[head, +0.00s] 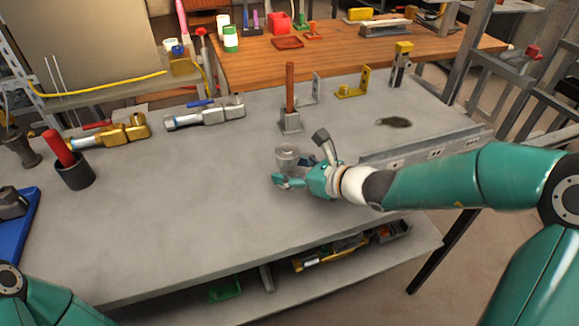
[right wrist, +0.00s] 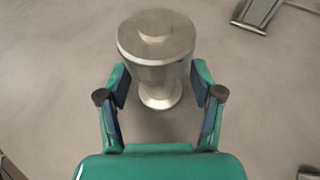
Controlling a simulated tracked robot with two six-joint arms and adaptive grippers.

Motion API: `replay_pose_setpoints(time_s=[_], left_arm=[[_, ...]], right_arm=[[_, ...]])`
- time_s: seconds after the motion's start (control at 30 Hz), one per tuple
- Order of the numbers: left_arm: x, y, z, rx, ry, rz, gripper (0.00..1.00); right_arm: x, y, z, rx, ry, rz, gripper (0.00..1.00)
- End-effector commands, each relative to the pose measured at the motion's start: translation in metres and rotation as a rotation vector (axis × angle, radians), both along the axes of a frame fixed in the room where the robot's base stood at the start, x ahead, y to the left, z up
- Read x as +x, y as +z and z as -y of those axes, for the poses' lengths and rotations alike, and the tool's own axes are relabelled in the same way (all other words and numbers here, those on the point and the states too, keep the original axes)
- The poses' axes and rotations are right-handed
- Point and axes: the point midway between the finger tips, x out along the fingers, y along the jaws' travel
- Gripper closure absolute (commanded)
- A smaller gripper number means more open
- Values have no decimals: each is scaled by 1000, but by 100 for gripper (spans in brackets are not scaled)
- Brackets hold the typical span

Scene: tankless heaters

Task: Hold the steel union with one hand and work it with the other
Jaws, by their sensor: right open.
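The steel union (head: 287,157) stands upright on the grey bench, near its middle. In the right wrist view the steel union (right wrist: 157,50) shows a wide round top, a narrower neck and a flared foot. My right gripper (head: 297,172) is open at the union, and it also shows in the right wrist view (right wrist: 160,98). Its two fingers lie either side of the union's lower part, with visible gaps. Its far side is hidden. My left gripper is out of view; only part of my left arm shows at the lower left.
On the grey bench (head: 190,215), an upright brown rod in a grey base (head: 291,121) stands behind the union. A brass valve (head: 120,132) and a steel valve (head: 208,113) lie at the back left. A dark cup (head: 74,172) holds a red handle. The bench front is clear.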

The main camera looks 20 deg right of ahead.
Motion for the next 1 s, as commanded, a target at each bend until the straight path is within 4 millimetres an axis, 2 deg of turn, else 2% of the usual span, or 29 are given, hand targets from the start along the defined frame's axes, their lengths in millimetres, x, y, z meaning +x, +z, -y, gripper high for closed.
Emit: replay_pose_setpoints(time_s=[0.13, 0.37, 0.77, 1.0], left_arm=[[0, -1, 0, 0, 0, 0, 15], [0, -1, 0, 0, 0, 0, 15], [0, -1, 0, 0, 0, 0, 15], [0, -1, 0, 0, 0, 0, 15]], right_arm=[[10, -6, -7, 0, 1, -1, 34], [10, -6, -7, 0, 0, 0, 34], [10, -6, -7, 0, 0, 0, 100], [11, -5, -7, 1, 0, 3, 100]])
